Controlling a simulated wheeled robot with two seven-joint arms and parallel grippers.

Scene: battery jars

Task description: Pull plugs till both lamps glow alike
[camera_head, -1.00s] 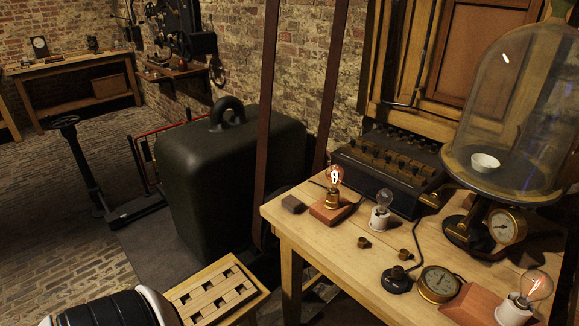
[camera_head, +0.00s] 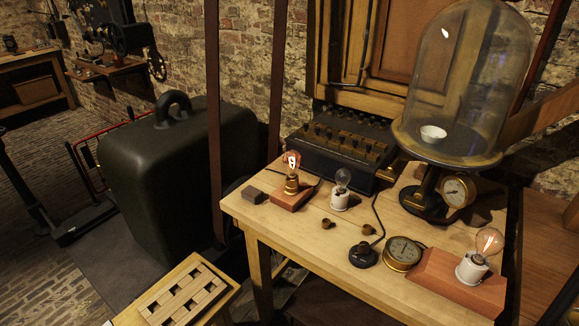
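A lamp with a bright white filament (camera_head: 291,161) stands in a brass socket on a small reddish wooden block. A dark box with rows of brass plugs (camera_head: 350,142) sits at the table's back; single plugs are too small to tell apart. Two small brass pieces (camera_head: 328,224) (camera_head: 367,230) lie loose on the table. Neither gripper is in view.
The wooden table (camera_head: 285,230) also holds a round gauge (camera_head: 402,252), a black knob-like base with a cable (camera_head: 363,255), a small dark block (camera_head: 253,195) and a tall glass bell jar (camera_head: 465,80). A slatted wooden crate (camera_head: 185,300) stands at the lower left.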

